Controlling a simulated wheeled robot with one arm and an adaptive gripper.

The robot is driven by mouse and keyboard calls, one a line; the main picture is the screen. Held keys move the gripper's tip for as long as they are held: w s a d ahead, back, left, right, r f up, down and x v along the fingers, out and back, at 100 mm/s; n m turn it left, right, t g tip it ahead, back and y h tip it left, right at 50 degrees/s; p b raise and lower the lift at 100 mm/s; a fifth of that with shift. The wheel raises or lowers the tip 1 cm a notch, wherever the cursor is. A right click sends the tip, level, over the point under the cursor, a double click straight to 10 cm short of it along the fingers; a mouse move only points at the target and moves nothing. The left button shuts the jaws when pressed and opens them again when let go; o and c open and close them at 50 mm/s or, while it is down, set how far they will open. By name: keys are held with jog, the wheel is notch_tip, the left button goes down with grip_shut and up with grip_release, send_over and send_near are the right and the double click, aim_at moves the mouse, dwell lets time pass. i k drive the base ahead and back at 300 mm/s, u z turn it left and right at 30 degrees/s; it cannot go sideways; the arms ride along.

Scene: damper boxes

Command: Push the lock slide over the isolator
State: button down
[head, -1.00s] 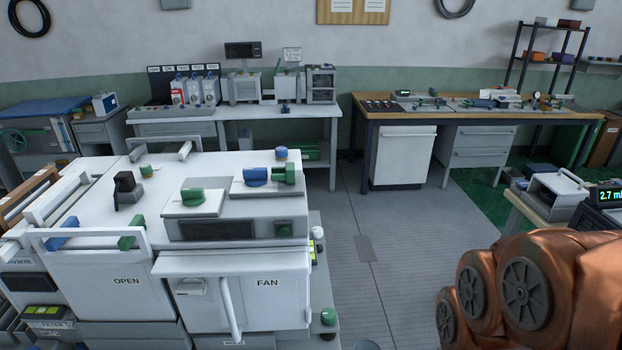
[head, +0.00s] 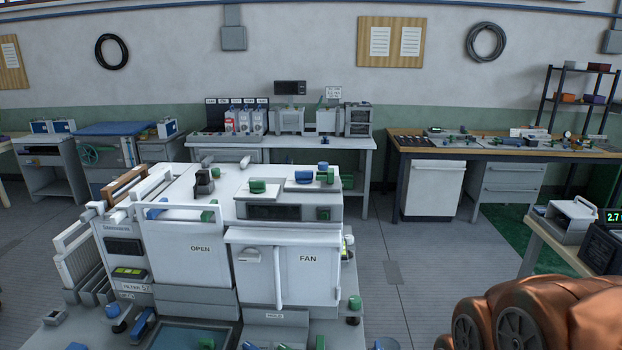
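I cannot tell for sure which part is the lock slide. Flat plates with a green knob (head: 257,186) and a blue knob (head: 303,177) sit further right on the top. My gripper is not in view; only copper-coloured rounded links, likely of my arm, show at the lower right.
Green and blue handles (head: 208,216) sit at the box's upper left front. A grey bench (head: 290,143) with instruments and a wood-topped workbench (head: 480,151) stand behind. A side table (head: 560,245) with devices is at right. The floor (head: 420,255) between is clear.

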aim_at(328, 175)
jog(key=u, duration=0.7)
jog(key=i, duration=0.4)
